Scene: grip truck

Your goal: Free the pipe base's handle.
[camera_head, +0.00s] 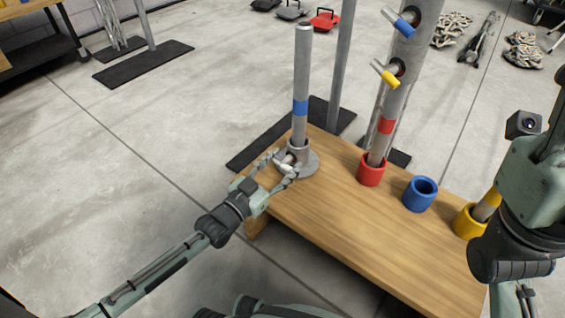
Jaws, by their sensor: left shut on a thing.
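The pipe base (311,163) is a round grey metal flange on the back left corner of the wooden table. A grey pipe (301,75) with a blue band (301,107) stands upright in it. My left gripper (286,165) reaches in from the left at the base's near left side. Its fingers are shut on the base's small handle, which they mostly hide. My right arm (530,185) is at the right edge; its fingers are not visible.
On the wooden table (340,225), a red cup (371,172) holds a red-banded pipe, a blue cup (420,194) is empty, and a yellow cup (467,222) holds a yellow pipe. A tall post (405,55) with blue and yellow pegs stands behind. The table's front is clear.

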